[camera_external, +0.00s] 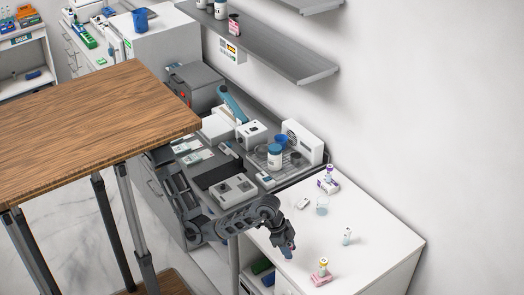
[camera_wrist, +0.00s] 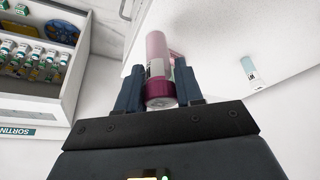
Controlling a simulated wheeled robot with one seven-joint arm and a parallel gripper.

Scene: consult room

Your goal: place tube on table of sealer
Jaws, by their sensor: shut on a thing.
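My gripper (camera_wrist: 160,84) is shut on a pink tube (camera_wrist: 157,50) with a white label band and a darker magenta end. The tube lies between the two dark fingers in the wrist view. In the external view my gripper (camera_external: 287,247) is low over the front edge of the white counter (camera_external: 290,225), and the tube is too small there to make out clearly. A device with a blue lever arm (camera_external: 232,103) stands farther back along the bench; it may be the sealer, but I cannot tell for sure.
The wooden tabletop (camera_external: 90,125) is at left. A grey shelf (camera_external: 265,45) overhangs the bench.

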